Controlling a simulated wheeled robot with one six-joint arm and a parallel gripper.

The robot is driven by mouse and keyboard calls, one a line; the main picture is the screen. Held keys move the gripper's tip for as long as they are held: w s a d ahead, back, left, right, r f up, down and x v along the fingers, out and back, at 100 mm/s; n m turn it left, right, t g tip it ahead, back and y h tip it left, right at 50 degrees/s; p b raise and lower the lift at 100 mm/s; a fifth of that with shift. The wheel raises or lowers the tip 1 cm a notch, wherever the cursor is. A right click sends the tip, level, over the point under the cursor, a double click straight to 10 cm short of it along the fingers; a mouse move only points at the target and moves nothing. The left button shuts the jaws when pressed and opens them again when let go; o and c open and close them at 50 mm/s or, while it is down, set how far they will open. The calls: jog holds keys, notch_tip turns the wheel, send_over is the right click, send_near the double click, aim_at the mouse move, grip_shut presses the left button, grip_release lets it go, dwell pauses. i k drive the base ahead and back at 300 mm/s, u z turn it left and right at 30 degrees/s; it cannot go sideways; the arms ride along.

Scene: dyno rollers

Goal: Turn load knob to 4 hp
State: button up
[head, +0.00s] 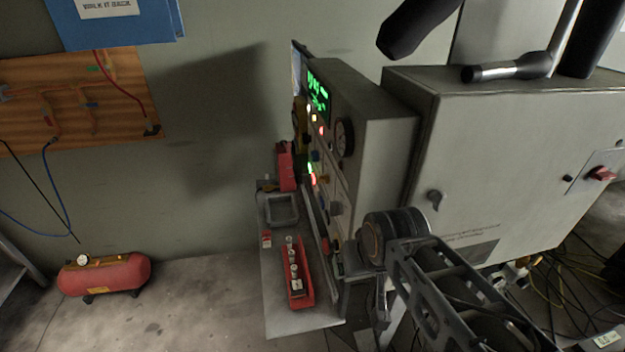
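The control panel (333,178) is seen at a steep angle on the left face of a grey console. Its green display (318,92) is lit, but I cannot read the digits. Below it are small lit lamps, a round dial gauge (345,138) and several small controls. A grey knob-like control (336,208) sits low on the panel. I cannot tell which control is the load knob, nor its setting.
A grey shelf (308,322) in front of the panel holds a red tray (306,285) of small parts. A large grey cabinet (520,150) stands right of the panel. Floor left of the shelf is open, with a red compressor (105,273) beyond.

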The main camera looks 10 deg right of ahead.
aim_at(314, 155)
jog(key=i, duration=0.1)
jog(key=u, duration=0.05)
jog(key=k, duration=1.05)
jog(key=u, duration=0.75)
jog(key=i, duration=1.65)
jog(key=u, duration=0.45)
